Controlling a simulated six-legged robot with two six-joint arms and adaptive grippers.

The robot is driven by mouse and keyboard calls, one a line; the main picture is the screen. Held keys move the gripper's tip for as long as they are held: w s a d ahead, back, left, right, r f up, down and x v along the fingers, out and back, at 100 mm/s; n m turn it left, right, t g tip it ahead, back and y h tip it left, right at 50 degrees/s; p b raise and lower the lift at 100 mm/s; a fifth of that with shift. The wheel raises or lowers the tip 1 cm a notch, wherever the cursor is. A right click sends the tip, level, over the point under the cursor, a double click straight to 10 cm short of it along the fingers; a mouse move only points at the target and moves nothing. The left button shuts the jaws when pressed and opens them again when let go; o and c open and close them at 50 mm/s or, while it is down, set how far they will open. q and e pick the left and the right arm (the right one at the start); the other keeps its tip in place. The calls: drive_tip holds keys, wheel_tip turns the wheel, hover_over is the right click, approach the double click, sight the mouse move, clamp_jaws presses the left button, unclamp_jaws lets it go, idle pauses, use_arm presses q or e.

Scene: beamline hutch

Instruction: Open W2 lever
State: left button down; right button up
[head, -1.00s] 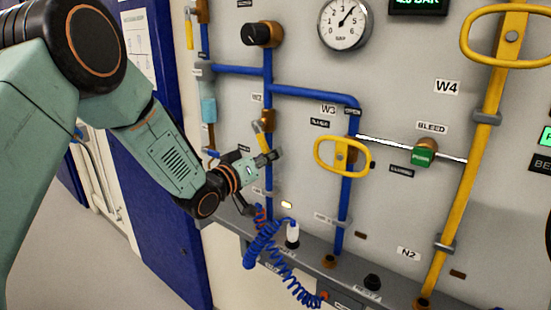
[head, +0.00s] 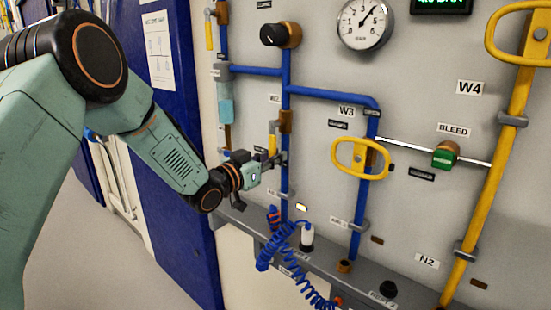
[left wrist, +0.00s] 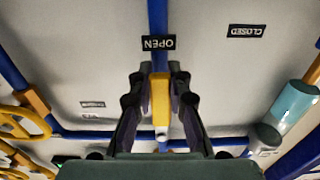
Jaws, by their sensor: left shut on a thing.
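The W2 lever (head: 272,143) is a yellow handle at an orange-brown valve (head: 286,121) on a blue pipe, below the W2 label (head: 274,99). In the head view it hangs roughly straight down. My left gripper (head: 281,160) is at its lower part, partly hiding it. In the left wrist view, the yellow lever (left wrist: 160,95) lies between the fingers of my left gripper (left wrist: 160,100), which is shut on it. There the lever lies in line with the blue pipe, and an OPEN label (left wrist: 158,43) sits just past its end. My right gripper is out of view.
A CLOSED label (left wrist: 247,31) is off to the side in the left wrist view. The W3 yellow oval handle (head: 361,158) is to the right. A coiled blue hose (head: 278,246) hangs below by a grey ledge (head: 318,267). A blue pipe with a cyan section (head: 225,110) is to the left.

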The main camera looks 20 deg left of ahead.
use_arm(q)
drive_tip(key=shift+s+f, duration=0.1)
drive_tip(key=shift+f, duration=0.25)
drive_tip(key=c, duration=1.6)
unclamp_jaws()
drive_tip(key=o, duration=0.4)
drive_tip(key=shift+s+a+r, duration=0.1)
drive_tip(key=shift+a+r, duration=0.05)
drive_tip(key=shift+r, duration=0.1)
drive_tip(key=shift+v, duration=5.9)
drive_tip(key=shift+r, duration=0.1)
